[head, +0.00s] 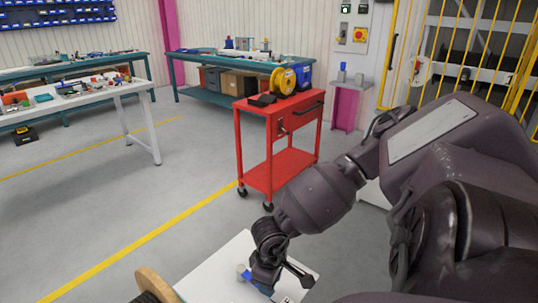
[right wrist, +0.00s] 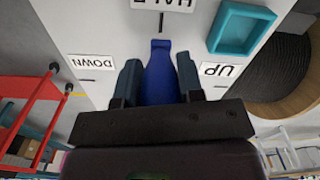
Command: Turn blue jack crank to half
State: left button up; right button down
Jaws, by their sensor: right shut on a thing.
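The blue jack crank (right wrist: 160,80) is in the middle of the right wrist view. Its narrow end points at the short black line under the HALF label (right wrist: 163,4), which is partly cut off by the top edge. The DOWN label (right wrist: 92,62) is at the left and the UP label (right wrist: 221,71) at the right, both upside down. My right gripper (right wrist: 158,68) has its two fingers on either side of the crank and is shut on it. In the head view my right gripper (head: 268,272) is low over a white panel (head: 215,272). My left gripper is not in view.
A teal tray (right wrist: 241,27) sits on the panel near the UP label. A cable reel (right wrist: 280,75) stands close at the right; a wooden reel rim (head: 157,284) shows in the head view. A red cart (head: 278,130) stands beyond, with open floor to the left.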

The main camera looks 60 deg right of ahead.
jog(key=c, duration=0.8)
grip_release()
jog(key=shift+o, duration=0.2)
notch_tip(320, 180, up, 10)
jog(key=shift+f+p, duration=0.15)
jog(key=shift+p, duration=0.95)
jog(key=shift+r, duration=0.5)
